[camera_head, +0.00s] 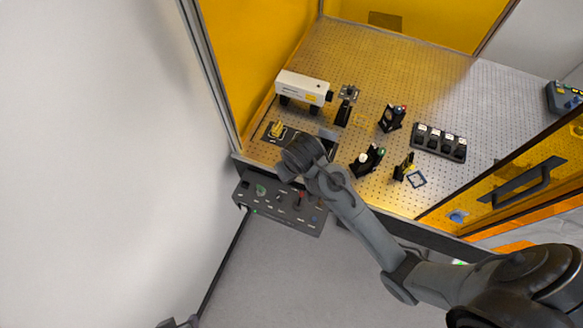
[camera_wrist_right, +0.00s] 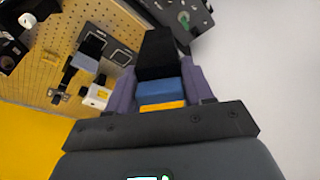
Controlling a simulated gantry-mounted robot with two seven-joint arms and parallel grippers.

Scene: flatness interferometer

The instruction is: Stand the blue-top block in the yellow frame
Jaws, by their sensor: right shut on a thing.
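My right gripper (camera_wrist_right: 160,85) is shut on a dark block (camera_wrist_right: 157,52) that shows a blue face (camera_wrist_right: 160,91) and an orange-yellow strip between the purple-grey fingers. I take this for the blue-top block. In the head view my right wrist hangs over the front edge of the perforated table, beside a dark plate (camera_head: 263,131); the fingers and the held block are hidden there. The small yellow frame (camera_head: 360,119) lies flat on the table, farther back and to the right of my wrist, and looks empty.
A white instrument (camera_head: 302,87) and a black post (camera_head: 344,112) stand left of the yellow frame. Dark holders (camera_head: 391,117) and (camera_head: 367,161) stand right and in front of it. A control panel (camera_head: 278,204) fronts the table.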

